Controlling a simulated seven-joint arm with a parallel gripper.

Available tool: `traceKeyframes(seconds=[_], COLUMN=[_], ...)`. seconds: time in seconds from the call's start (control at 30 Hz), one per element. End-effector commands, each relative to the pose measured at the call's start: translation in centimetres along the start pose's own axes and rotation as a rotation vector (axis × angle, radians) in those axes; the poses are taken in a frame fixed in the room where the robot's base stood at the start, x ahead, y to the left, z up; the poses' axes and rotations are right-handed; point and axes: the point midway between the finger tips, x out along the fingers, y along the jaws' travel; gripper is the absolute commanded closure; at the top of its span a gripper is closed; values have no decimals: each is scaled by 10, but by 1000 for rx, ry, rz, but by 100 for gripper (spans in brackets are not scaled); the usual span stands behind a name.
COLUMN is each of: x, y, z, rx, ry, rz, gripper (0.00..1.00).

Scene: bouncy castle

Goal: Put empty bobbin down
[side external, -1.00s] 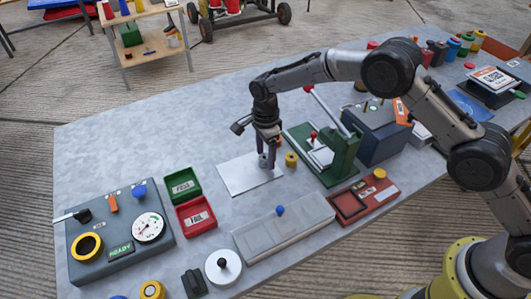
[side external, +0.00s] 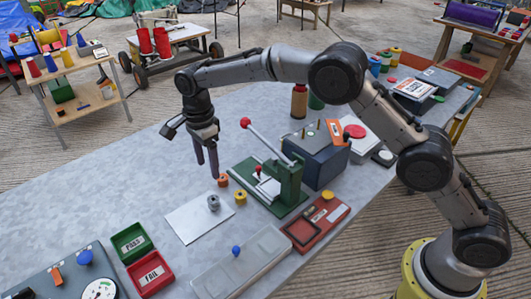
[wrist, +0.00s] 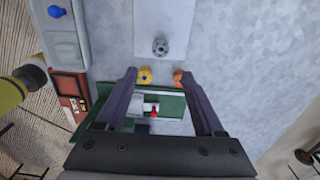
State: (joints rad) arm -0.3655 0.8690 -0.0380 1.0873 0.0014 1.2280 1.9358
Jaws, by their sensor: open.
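A small grey metal bobbin (side external: 213,203) stands upright on a white sheet (side external: 190,222) on the table. It also shows in the wrist view, near the top centre (wrist: 160,46). My gripper (side external: 207,168) is open and empty, raised above the table on the far side of the bobbin and apart from it. In the wrist view its fingers (wrist: 159,74) are spread wide with nothing between the tips. A yellow bobbin (side external: 240,198) and an orange bobbin (side external: 223,180) stand beside the sheet.
A green lever press (side external: 282,185) stands right of the bobbins, with a blue-grey box (side external: 318,163) behind it. Green PASS (side external: 132,242) and red FAIL (side external: 150,274) trays lie left of the sheet. A long grey fixture (side external: 240,265) lies in front. The table's back left is clear.

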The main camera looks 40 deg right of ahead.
Motion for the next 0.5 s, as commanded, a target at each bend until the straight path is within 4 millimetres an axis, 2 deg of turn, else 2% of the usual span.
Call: traceKeyframes(seconds=[0.17, 0.27, 0.37, 0.5], x=[-2, -14, -42, -94], y=[0, 3, 13, 44], z=[-1, -7, -23, -57], rx=[-2, -32, -110, -287], ry=[-1, -5, -12, -15], rz=[-2, -15, -42, -101], gripper=[30, 30, 30, 30])
